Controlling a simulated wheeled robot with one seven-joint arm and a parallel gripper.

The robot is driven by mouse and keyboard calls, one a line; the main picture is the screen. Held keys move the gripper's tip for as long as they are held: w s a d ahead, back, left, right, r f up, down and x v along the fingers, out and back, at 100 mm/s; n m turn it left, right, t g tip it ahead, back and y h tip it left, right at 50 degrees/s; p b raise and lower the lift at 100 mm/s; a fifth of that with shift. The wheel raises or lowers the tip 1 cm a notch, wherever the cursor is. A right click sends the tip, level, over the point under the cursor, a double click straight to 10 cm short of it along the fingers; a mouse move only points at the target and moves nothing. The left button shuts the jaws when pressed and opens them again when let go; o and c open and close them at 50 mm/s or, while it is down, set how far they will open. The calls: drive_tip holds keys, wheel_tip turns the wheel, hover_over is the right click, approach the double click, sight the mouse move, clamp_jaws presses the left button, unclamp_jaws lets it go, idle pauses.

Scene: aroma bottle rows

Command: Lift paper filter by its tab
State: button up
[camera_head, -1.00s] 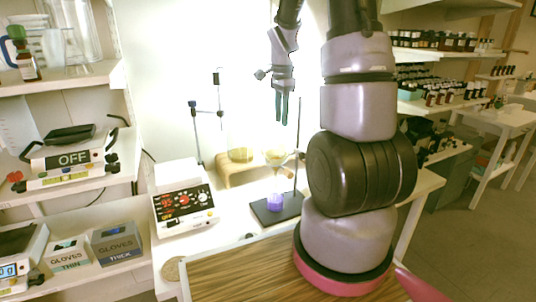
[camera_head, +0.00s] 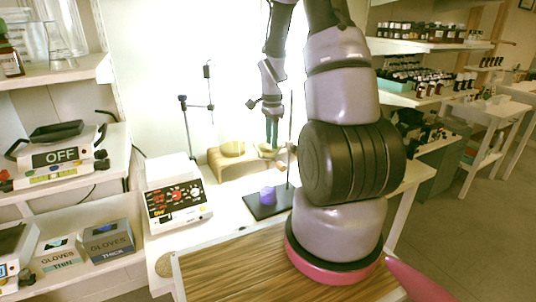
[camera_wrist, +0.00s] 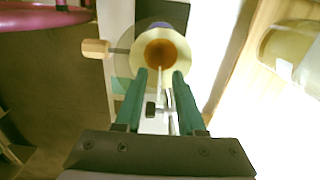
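The paper filter (camera_wrist: 144,52) shows in the wrist view as a pale round cone with brown content in its middle. It also shows in the head view (camera_head: 265,151), small and partly behind my gripper. My gripper (camera_wrist: 160,74) has two green fingers, apart, with their tips at the filter's near rim. A thin pale strip (camera_wrist: 160,84), which may be the tab, lies between the fingers without visible contact. In the head view my gripper (camera_head: 272,146) points down at the filter.
A stand with a black base (camera_head: 254,207) and thin rod holds the filter's place; a purple container (camera_head: 267,195) sits on the base. A wooden handle (camera_wrist: 95,48) juts left of the filter. A wooden riser (camera_head: 225,165) and control box (camera_head: 174,195) stand to the left.

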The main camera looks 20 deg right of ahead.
clamp_jaws()
drive_tip(key=shift+r, duration=0.1)
wheel_tip(320, 180, up, 20)
idle(1.1)
drive_tip(key=s, duration=1.5)
drive_tip(key=shift+d, duration=0.3)
